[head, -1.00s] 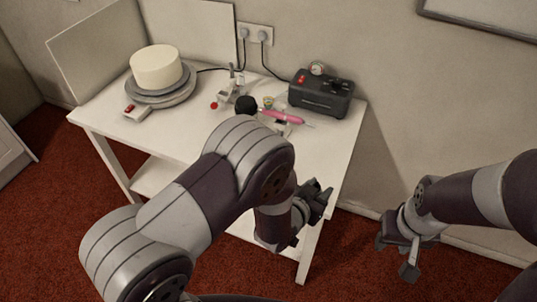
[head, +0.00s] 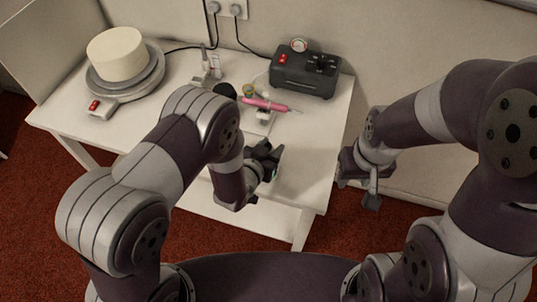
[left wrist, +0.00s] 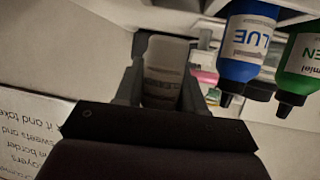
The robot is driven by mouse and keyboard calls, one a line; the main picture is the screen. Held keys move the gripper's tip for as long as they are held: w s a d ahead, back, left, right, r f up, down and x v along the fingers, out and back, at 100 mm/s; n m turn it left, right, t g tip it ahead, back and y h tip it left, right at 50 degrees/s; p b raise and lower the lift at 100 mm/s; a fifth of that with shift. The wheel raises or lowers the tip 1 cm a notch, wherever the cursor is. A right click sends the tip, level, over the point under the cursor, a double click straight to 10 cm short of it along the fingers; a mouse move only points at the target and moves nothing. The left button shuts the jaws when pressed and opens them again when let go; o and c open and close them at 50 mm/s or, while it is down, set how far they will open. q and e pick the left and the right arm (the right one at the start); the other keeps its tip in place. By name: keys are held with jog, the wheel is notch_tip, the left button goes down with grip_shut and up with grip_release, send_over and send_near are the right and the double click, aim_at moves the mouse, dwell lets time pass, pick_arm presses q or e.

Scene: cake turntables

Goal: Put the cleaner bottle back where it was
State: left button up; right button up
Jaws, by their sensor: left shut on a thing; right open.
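A small whitish bottle with a blurred label, apparently the cleaner bottle (left wrist: 164,72), is between the fingers of my left gripper (head: 266,160). The gripper is shut on it. In the head view the gripper is near the front right of the white table (head: 310,150), and the bottle is mostly hidden there. My right gripper (head: 360,180) is open and empty, just beyond the table's right edge. The left wrist view looks upside down.
A blue bottle (left wrist: 247,45) and a green bottle (left wrist: 300,62) are close to my left gripper. A pink airbrush (head: 265,104), a black compressor (head: 306,72) and a cake (head: 117,54) on a turntable (head: 127,82) stand on the table. The table's right front is clear.

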pick_arm(q)
notch_tip(320, 180, down, 4)
jog(key=shift+s+a+r, duration=0.1)
jog(key=shift+f, duration=0.2)
jog(key=shift+f, duration=0.1)
jog(key=o, duration=0.5)
jog(key=shift+c, duration=0.2)
